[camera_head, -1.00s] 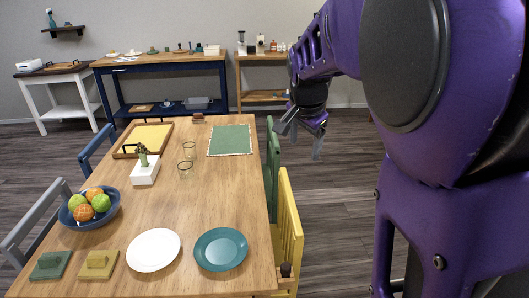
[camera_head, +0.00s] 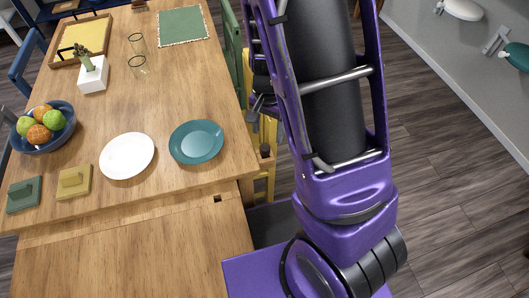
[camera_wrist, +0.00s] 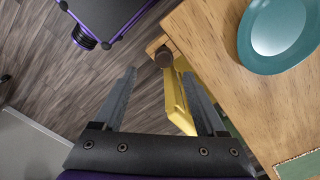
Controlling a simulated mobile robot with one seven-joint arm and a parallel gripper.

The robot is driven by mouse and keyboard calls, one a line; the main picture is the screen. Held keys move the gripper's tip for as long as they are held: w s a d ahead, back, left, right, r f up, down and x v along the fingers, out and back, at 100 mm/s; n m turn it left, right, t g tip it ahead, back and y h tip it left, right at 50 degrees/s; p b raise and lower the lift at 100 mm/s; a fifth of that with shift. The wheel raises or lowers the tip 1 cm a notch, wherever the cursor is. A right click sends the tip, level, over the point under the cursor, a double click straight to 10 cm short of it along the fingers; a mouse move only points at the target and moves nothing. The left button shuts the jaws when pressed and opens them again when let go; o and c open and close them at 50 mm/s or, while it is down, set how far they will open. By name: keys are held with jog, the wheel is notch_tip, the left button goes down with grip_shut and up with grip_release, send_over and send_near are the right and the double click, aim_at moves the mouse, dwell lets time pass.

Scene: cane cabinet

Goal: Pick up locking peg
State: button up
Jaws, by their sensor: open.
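The locking peg is likely the small dark brown round-topped knob (camera_head: 265,150) at the table's right edge, near the front corner. In the wrist view the knob (camera_wrist: 163,58) sits on a small wooden block at the table edge, beyond the fingertips and roughly between them. My gripper (camera_wrist: 159,74) is open and empty, its two grey fingers apart. In the head view my gripper (camera_head: 258,104) hangs beside the table's right edge, behind the knob, partly hidden by my purple arm. The knob's lower part is hidden.
A yellow chair (camera_wrist: 178,103) stands close under the gripper, against the table (camera_head: 180,95). A teal plate (camera_head: 196,142) and a white plate (camera_head: 127,156) lie near the table's front edge. A green chair (camera_head: 231,45) stands farther back. Floor right of my arm is clear.

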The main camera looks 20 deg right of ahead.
aim_at(265, 147)
jog(key=f, duration=0.2)
jog(key=f+b, duration=0.1)
jog(key=f, duration=0.4)
jog(key=shift+w+a+f+b, duration=0.1)
jog(key=shift+a+f+b, duration=0.2)
jog(key=shift+a+b, duration=0.05)
grip_shut()
